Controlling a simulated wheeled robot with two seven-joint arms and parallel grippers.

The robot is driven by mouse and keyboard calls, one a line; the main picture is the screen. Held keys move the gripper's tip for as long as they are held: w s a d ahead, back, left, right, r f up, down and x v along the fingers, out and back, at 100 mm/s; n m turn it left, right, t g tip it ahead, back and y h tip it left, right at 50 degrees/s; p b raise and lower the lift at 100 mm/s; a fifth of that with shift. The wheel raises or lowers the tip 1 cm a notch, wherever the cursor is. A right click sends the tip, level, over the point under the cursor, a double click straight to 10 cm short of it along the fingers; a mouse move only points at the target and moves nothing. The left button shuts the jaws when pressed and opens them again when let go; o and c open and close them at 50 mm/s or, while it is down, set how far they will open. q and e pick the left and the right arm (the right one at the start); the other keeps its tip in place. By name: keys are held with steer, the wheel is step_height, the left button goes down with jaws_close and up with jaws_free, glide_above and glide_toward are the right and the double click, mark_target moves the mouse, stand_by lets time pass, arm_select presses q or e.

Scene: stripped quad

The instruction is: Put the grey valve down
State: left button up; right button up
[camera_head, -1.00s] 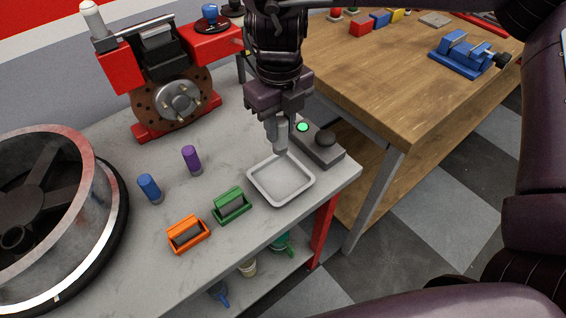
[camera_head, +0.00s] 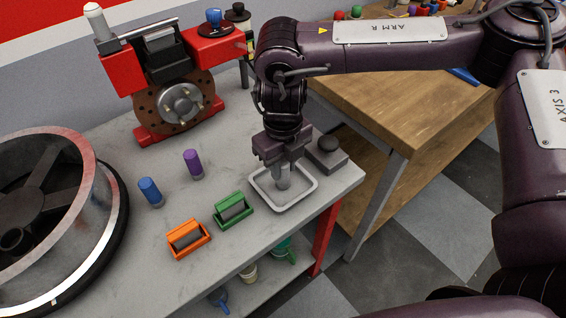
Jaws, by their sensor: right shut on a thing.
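The grey valve (camera_head: 283,181) is a small light grey cylinder, held upright in my right gripper (camera_head: 282,164). The gripper points down and is shut on the valve's upper part. The valve's lower end is inside the outline of a shallow light grey tray (camera_head: 291,205) near the table's right corner. I cannot tell whether the valve touches the tray floor. The gripper hides the tray's back edge in part. My left gripper is not in view.
A blue valve (camera_head: 151,192) and a purple valve (camera_head: 193,163) stand to the left. Orange (camera_head: 188,239) and green (camera_head: 233,210) holders lie left of the tray. A dark button box (camera_head: 327,155) is close behind it. A wheel (camera_head: 50,205) and a red brake stand (camera_head: 175,100) fill the left and back.

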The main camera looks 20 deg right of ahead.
steer(key=shift+f, duration=0.15)
steer(key=o, duration=0.9)
steer(key=shift+o, duration=0.2)
step_height(320, 180, up, 12)
steer(key=p, duration=0.1)
steer(key=shift+r, duration=0.2)
steer(key=shift+f, duration=0.1)
